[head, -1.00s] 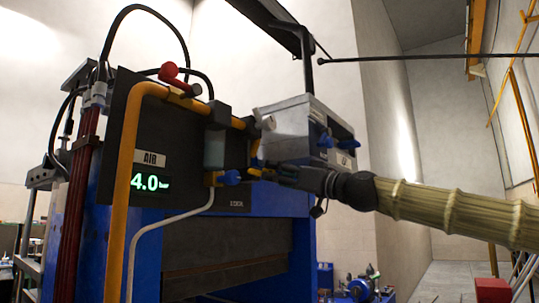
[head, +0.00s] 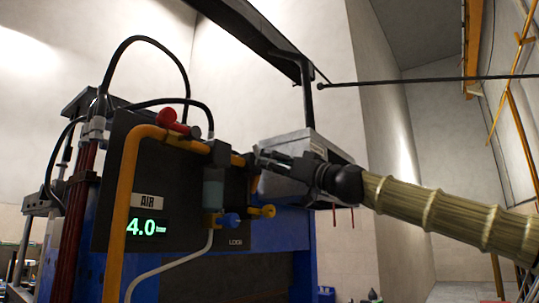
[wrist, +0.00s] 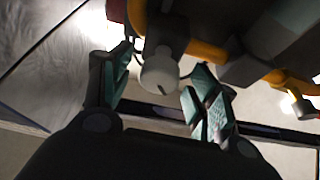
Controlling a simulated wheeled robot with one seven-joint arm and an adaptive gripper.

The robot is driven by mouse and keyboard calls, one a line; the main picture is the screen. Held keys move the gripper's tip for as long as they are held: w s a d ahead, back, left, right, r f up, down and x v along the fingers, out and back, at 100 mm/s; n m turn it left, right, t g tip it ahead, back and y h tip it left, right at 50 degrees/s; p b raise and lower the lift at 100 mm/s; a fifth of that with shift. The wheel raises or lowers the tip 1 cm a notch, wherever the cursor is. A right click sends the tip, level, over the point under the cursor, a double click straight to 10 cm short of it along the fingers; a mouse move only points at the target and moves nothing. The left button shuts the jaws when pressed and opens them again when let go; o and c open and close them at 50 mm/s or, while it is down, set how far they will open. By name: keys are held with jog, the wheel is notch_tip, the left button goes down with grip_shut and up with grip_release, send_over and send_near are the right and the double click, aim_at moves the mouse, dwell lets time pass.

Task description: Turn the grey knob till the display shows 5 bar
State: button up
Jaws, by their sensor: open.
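The display (head: 147,227) on the dark panel under the AIR label reads 4.0 bar in green. The grey knob (wrist: 160,74) shows in the wrist view as a pale, round end with a small dark mark. It lies between the two fingers of my gripper (wrist: 158,68), with a visible gap on each side. In the head view my gripper (head: 264,159) is at the right end of the yellow pipe run, in front of the grey box. It is open and points left. I cannot make out the knob in the head view.
A yellow pipe (head: 125,215) bends around the panel. A red-handled valve (head: 168,117) is up left of my gripper. A blue tap (head: 230,219) and a yellow fitting (head: 264,211) sit below it. The grey box (head: 303,146) is close behind my gripper.

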jog(key=shift+p+x, duration=0.35)
jog(key=shift+x, duration=0.65)
jog(key=shift+c, duration=0.4)
jog(key=c, duration=1)
jog(key=shift+o, duration=0.2)
jog(key=shift+m, duration=0.3)
jog(key=shift+s+m+t+h+b, duration=0.1)
jog(key=shift+m+t+h+b, duration=0.45)
jog(key=shift+m+b, duration=0.4)
jog(key=m+t+h, duration=0.1)
jog(key=m, duration=0.2)
jog(key=shift+m+h, duration=0.25)
jog(key=shift+m, duration=0.1)
jog(key=shift+r+m+t+h+p, duration=0.1)
jog(key=shift+m+t+h+p, duration=0.4)
jog(key=shift+m, duration=1.1)
jog(key=shift+r+m+t+h, duration=0.1)
jog(key=shift+m+t+h, duration=0.15)
jog(key=shift+m+h, duration=0.95)
jog(key=shift+f+m+y, duration=0.1)
jog(key=shift+m+y, duration=0.3)
jog(key=shift+m, duration=0.1)
